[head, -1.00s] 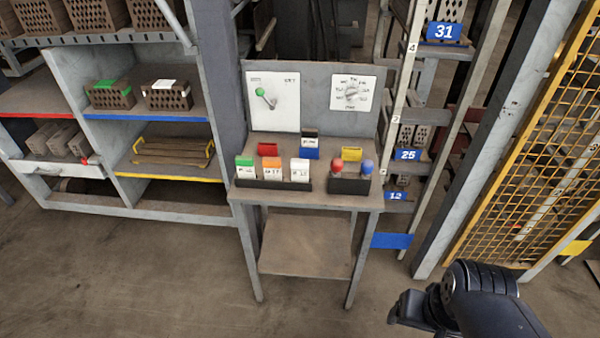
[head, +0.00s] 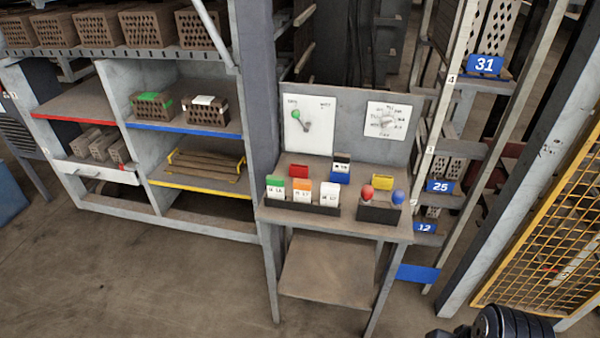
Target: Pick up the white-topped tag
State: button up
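The white-topped tag (head: 330,194) stands upright at the right end of a low black rack (head: 300,207) on the bench. An orange-topped tag (head: 302,191) and a green-topped tag (head: 276,188) stand left of it in the same rack. The face of the white-topped tag bears small dark print, too small to read. A dark part of my arm (head: 512,325) shows at the bottom right edge, well apart from the tags. Most of the arm is cut off by the frame, and I cannot make out my gripper's fingers.
Behind the rack stand a red holder (head: 298,172), a blue holder (head: 340,175) with a dark-topped tag and a yellow holder (head: 382,182). A black box (head: 378,212) with red and blue knobs is to the right. Shelves flank the bench (head: 270,214); floor in front is clear.

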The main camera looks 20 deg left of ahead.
aim_at(329, 194)
jog(key=i+j+u, duration=0.25)
jog(key=i+u, duration=0.65)
jog(key=i, duration=0.15)
